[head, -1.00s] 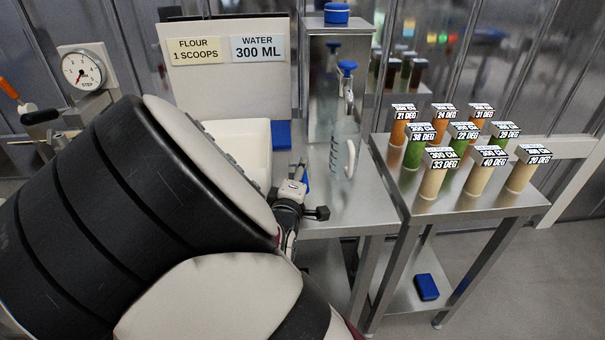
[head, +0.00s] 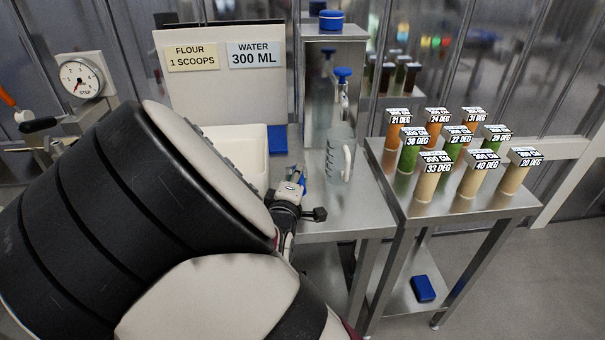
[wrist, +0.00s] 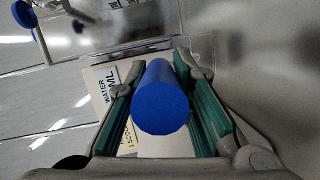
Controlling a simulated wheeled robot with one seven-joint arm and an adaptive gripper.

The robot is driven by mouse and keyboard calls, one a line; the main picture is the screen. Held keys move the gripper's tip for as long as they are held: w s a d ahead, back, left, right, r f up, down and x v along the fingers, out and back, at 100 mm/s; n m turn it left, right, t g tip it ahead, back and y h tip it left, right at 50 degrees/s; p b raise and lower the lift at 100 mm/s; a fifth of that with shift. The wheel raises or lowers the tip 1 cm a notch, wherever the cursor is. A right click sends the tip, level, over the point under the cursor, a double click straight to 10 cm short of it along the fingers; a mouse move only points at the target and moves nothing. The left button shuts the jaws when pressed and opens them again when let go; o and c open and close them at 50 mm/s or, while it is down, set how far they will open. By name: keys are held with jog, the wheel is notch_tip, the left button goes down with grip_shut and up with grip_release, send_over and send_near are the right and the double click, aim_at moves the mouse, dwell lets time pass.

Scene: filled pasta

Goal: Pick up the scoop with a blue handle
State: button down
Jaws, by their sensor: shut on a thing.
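The blue handle (wrist: 162,98) of the scoop stands between the green-padded fingers of my gripper (wrist: 158,82) in the wrist view, its round end facing the camera. The gripper is shut on this handle. In the head view my gripper (head: 289,192) is mostly behind my own arm, at the right side of the white bin, with a bit of blue at its fingers. The scoop's bowl is hidden in both views.
A white bin (head: 228,138) stands left of a clear measuring jug (head: 338,160) on the steel table. Behind are a sign board (head: 225,95) and a steel dispenser with a blue tap (head: 342,73). Several labelled jars (head: 427,180) fill the right table.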

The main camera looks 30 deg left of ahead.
jog(key=shift+s+r+p, duration=0.1)
jog(key=shift+r+p, duration=0.3)
jog(key=shift+r, duration=0.2)
notch_tip(320, 180, up, 2)
jog(key=shift+s+d+r+p, duration=0.1)
jog(key=shift+s+p, duration=0.05)
jog(key=shift+p, duration=1)
jog(key=s+d+p, duration=0.9)
jog(key=s, duration=0.3)
jog(key=shift+d+r+p, duration=0.3)
jog(key=shift+d+r, duration=0.05)
jog(key=shift+d, duration=0.05)
jog(key=shift+s, duration=0.15)
